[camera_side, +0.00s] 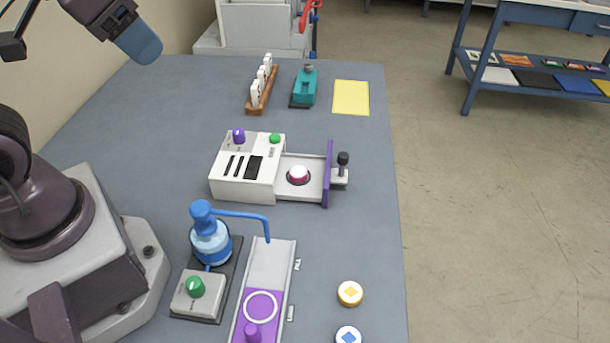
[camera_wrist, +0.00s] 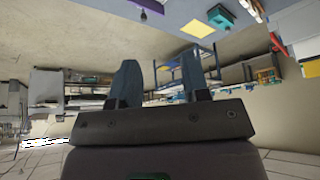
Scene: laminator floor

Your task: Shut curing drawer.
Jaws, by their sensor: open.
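The curing unit (camera_side: 235,180) is a white box with a purple knob, a green button and dark slots, standing mid-table in the side view. Its drawer (camera_side: 314,187) is slid out to the right, with a purple front panel (camera_side: 327,174) and a black-topped handle post (camera_side: 343,160) beyond it. A red-and-white round piece (camera_side: 298,174) sits in the open drawer. My gripper (camera_side: 143,42) is high at the upper left, far from the drawer. In the wrist view my gripper (camera_wrist: 160,82) shows two blue fingers apart, with nothing between them.
A blue pump bottle (camera_side: 211,243) and a purple-and-grey slide track (camera_side: 270,265) stand in front of the unit. Behind it are a wooden rack (camera_side: 262,90), a teal device (camera_side: 305,87) and a yellow sheet (camera_side: 351,97). Table right of the handle is clear to the edge.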

